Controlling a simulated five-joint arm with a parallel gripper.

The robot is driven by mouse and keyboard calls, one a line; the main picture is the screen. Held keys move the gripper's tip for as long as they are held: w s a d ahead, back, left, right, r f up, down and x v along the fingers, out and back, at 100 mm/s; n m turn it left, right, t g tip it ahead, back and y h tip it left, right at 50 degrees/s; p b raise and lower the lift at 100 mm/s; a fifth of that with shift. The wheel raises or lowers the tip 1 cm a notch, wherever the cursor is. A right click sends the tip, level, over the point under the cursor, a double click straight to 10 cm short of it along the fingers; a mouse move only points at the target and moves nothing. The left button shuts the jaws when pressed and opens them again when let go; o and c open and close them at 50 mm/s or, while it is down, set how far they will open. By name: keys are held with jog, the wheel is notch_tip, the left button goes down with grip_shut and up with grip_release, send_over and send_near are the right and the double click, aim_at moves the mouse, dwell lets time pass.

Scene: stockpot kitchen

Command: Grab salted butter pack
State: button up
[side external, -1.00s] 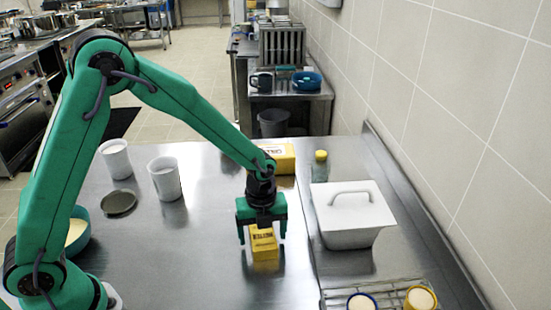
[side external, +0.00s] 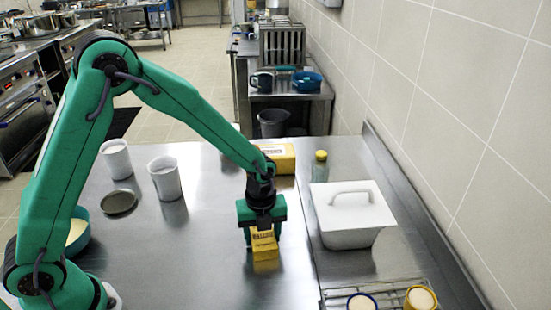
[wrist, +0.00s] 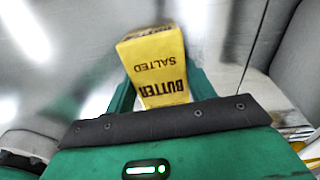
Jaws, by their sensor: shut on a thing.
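The salted butter pack (side external: 265,250) is a small yellow block with dark lettering. It stands on the steel counter right of centre in the side view. In the wrist view the pack (wrist: 157,62) shows the words "BUTTER SALTED", with its lower end hidden by the gripper body. My gripper (side external: 263,237) points down over the pack, its green fingers on either side and closed on it. In the wrist view the gripper (wrist: 160,95) also has the pack between its fingers. I cannot tell any gap between pack and counter.
A larger yellow box (side external: 278,158) and a bottle with a yellow cap (side external: 320,168) stand behind. A white lidded container (side external: 350,215) is to the right. Two white cups (side external: 165,178) and a round lid (side external: 118,201) are at left. A rack (side external: 385,293) with jars is front right.

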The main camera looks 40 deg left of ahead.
aim_at(263, 234)
jog(key=shift+r, duration=0.15)
jog(key=shift+r, duration=0.5)
notch_tip(263, 234, up, 3)
jog(key=shift+d+r, duration=0.1)
jog(key=s+d+r, duration=0.6)
jog(key=s+d, duration=0.1)
jog(key=s, duration=0.1)
jog(key=shift+s+d+r, duration=0.25)
jog(key=shift+d+r, duration=0.05)
jog(key=shift+d, duration=0.1)
